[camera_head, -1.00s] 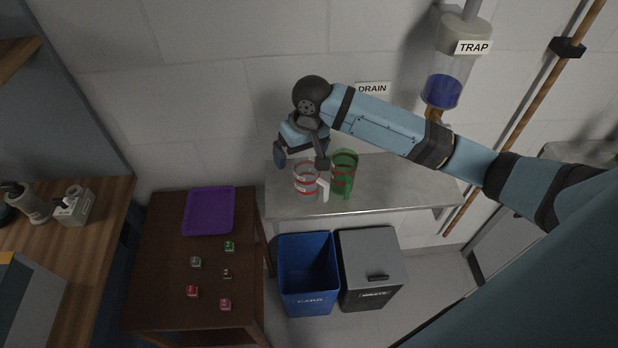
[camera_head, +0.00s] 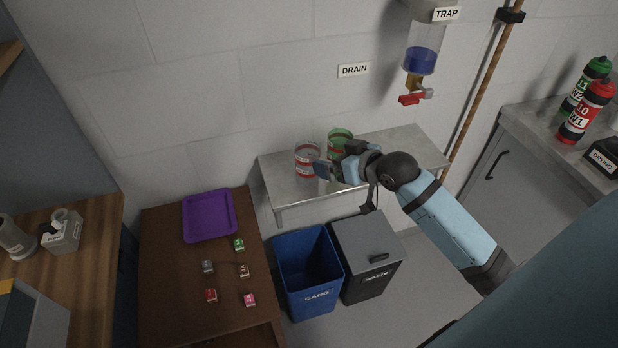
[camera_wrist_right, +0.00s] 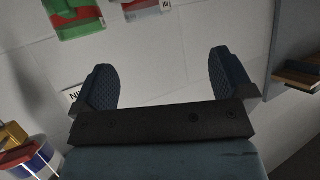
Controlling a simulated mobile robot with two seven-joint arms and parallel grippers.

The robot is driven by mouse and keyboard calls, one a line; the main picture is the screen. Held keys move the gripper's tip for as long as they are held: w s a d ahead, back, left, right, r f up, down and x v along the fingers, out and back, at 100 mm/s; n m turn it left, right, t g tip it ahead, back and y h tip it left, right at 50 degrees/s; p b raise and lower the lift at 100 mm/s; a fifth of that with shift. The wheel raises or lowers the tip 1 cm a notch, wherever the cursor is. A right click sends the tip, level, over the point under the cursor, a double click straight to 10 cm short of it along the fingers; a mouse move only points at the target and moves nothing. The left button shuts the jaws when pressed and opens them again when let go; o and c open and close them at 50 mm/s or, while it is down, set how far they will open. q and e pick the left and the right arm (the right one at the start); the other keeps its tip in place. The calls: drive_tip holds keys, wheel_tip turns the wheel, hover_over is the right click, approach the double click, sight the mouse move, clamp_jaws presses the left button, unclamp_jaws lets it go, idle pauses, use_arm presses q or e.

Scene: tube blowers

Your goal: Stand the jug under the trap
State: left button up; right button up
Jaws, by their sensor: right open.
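The trap (camera_head: 422,58), a clear vessel with blue liquid, hangs on the wall above the shelf's right part. My right gripper (camera_head: 338,162) is in front of the jugs, partly covering them. In its wrist view the fingers (camera_wrist_right: 168,82) are spread, with only wall between them. My left gripper is out of view.
A brass valve with a red handle (camera_head: 409,99) hangs below the trap. A DRAIN sign (camera_head: 354,70) is on the wall. The blue card bin (camera_head: 307,270) and grey waste bin (camera_head: 367,245) stand below the shelf. The shelf right of the jugs looks bare where visible.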

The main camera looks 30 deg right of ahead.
drive_tip(key=s+d, duration=0.1)
drive_tip(key=h, duration=0.1)
approach(300, 147)
drive_tip(key=shift+f+p+x, duration=0.1)
drive_tip(key=shift+p+x, duration=0.25)
drive_tip(key=shift+x, duration=1.15)
drive_tip(key=shift+f+p+x, duration=0.15)
drive_tip(key=shift+p+x, duration=0.2)
drive_tip(key=shift+x, duration=1.2)
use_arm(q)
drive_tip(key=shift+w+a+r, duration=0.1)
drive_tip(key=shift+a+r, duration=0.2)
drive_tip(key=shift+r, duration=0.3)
use_arm(e)
drive_tip(key=shift+s+d+t, duration=0.1)
drive_tip(key=shift+s+t, duration=0.05)
drive_tip(key=shift+t, duration=0.15)
drive_tip(key=c, duration=1.4)
drive_tip(key=shift+r, duration=0.1)
